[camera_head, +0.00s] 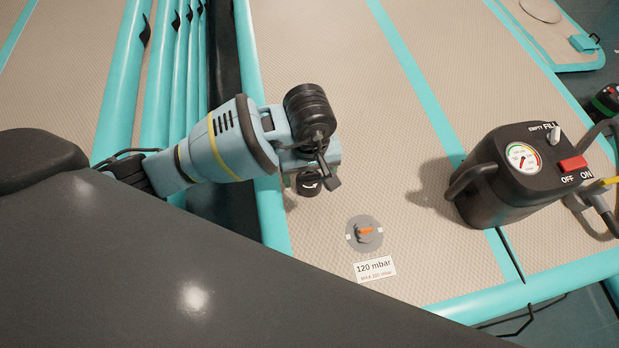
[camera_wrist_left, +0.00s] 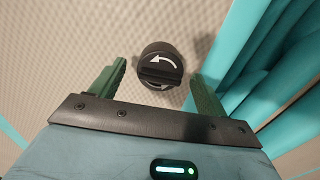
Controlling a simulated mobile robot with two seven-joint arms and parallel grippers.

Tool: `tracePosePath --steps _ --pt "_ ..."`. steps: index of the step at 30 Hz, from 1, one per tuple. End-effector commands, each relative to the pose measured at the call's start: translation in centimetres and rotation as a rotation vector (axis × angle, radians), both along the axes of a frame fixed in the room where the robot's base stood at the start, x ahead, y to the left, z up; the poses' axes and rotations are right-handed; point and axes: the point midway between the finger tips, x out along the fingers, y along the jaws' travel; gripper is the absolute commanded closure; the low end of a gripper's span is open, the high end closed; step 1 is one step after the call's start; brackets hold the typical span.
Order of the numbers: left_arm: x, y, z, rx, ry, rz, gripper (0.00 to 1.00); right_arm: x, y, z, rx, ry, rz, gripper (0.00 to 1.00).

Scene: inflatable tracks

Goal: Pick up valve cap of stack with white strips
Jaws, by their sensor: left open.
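A round black valve cap (camera_head: 308,186) with a white curved arrow lies on the beige mat with teal edges, by its left edge. In the left wrist view the cap (camera_wrist_left: 161,66) shows a raised bar across its top and sits between the green fingers, with gaps on both sides. My left gripper (camera_head: 312,172) is open over the cap and hides part of it in the head view. A grey round valve (camera_head: 364,234) with an orange centre and small white patches at its sides is nearer on the same mat. White strips on the stacks are not clear. My right gripper is not in view.
A label reading 120 mbar (camera_head: 375,269) lies beside the valve. A black pump (camera_head: 500,180) with gauge, red switch and hoses stands on the mat to the right. A dark gap separates this mat from the teal-edged stack (camera_head: 180,90) at left. The mat between valve and pump is clear.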

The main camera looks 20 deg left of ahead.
Motion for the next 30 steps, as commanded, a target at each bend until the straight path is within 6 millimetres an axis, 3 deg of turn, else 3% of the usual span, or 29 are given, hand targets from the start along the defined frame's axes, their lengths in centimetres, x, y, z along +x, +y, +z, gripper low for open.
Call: tracePosePath --steps 3,11,21,30 --pt "-0.02 -0.01 -0.92 0.000 0.000 0.001 0.25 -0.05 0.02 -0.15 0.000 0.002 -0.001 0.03" --pt "0.02 0.03 -1.02 0.000 -0.001 0.000 0.26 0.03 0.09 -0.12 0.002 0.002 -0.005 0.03" --pt "0.01 0.03 -1.00 0.001 -0.001 0.000 0.70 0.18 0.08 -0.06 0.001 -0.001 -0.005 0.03" --pt "0.04 0.03 -0.80 0.000 -0.002 0.000 0.70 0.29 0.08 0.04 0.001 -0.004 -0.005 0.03"
